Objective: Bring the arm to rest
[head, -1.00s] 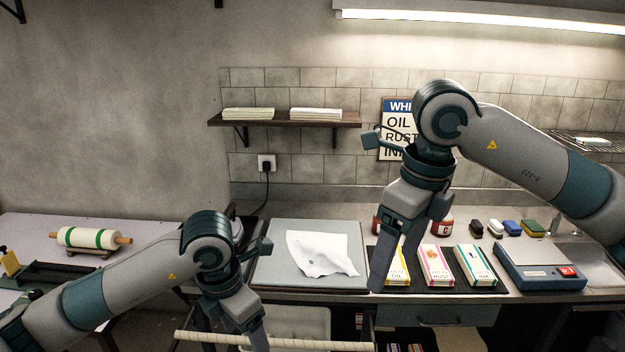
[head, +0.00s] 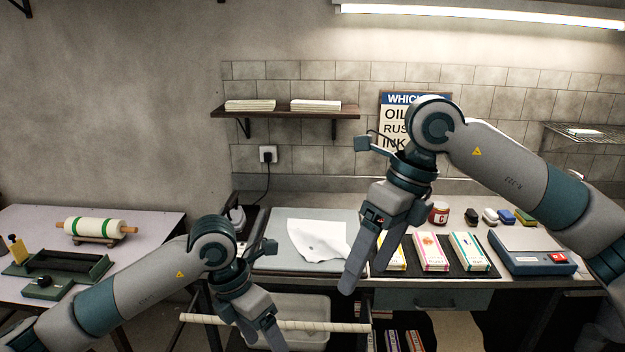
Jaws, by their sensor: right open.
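My right arm comes in from the right, and its gripper (head: 362,280) points down in front of the counter's edge. Its two fingers stand apart with nothing between them. My left arm comes in from the left, and its gripper (head: 262,338) hangs low by a pale rod. Its fingertips run toward the bottom edge, so its opening is unclear. A white cloth (head: 318,240) with a small dark spot lies rumpled on a grey board (head: 270,256) on the counter. The cloth is left of my right gripper and touched by neither gripper.
Oil, rust and ink boxes (head: 430,252) stand on a dark mat right of the cloth. A blue-grey scale-like device (head: 535,262) is farther right. The pale rod (head: 310,326) crosses below the counter. A rolling pin (head: 95,228) lies on the left table.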

